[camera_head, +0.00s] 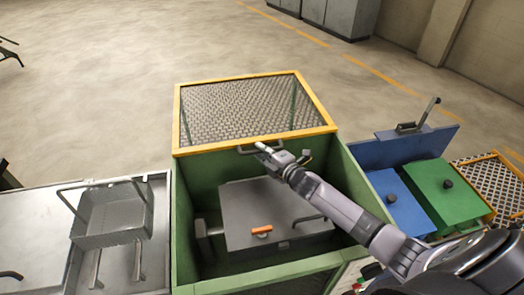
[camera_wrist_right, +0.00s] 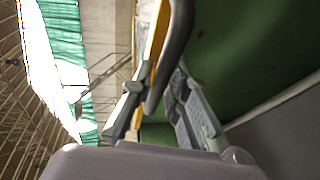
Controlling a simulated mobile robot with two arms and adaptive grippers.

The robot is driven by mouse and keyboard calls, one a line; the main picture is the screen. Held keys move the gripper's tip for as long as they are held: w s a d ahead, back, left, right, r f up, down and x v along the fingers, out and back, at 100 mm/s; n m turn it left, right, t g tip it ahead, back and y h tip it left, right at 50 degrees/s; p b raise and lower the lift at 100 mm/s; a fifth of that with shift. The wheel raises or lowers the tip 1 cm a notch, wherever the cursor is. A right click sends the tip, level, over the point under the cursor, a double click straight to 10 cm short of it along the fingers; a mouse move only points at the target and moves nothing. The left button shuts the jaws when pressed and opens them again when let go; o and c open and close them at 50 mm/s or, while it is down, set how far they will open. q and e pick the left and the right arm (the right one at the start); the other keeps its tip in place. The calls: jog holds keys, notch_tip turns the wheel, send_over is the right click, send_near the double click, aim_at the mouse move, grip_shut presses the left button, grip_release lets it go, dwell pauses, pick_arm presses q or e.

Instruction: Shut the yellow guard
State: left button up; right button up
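The yellow guard (camera_head: 255,145) is a yellow-framed mesh panel at the back of the green box (camera_head: 185,205). The front part of the box is uncovered, and a grey block-shaped unit shows inside. A dark handle (camera_head: 246,151) is at the guard's near edge. My right gripper (camera_head: 283,155) is at this handle, its fingers spread apart. In the right wrist view the handle bar (camera_wrist_right: 178,40) reaches down between the fingers of my right gripper (camera_wrist_right: 155,112); I cannot tell whether they touch it. My left gripper is not in view.
The grey unit (camera_head: 250,205) in the box has an orange-handled part (camera_head: 261,229) on top. A metal bench with a wire-handled tray (camera_head: 113,222) stands left. Blue (camera_head: 398,205) and green (camera_head: 445,190) lidded bins stand right.

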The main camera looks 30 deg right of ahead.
grip_shut()
jog(key=shift+a+f, duration=0.1)
dwell(0.4)
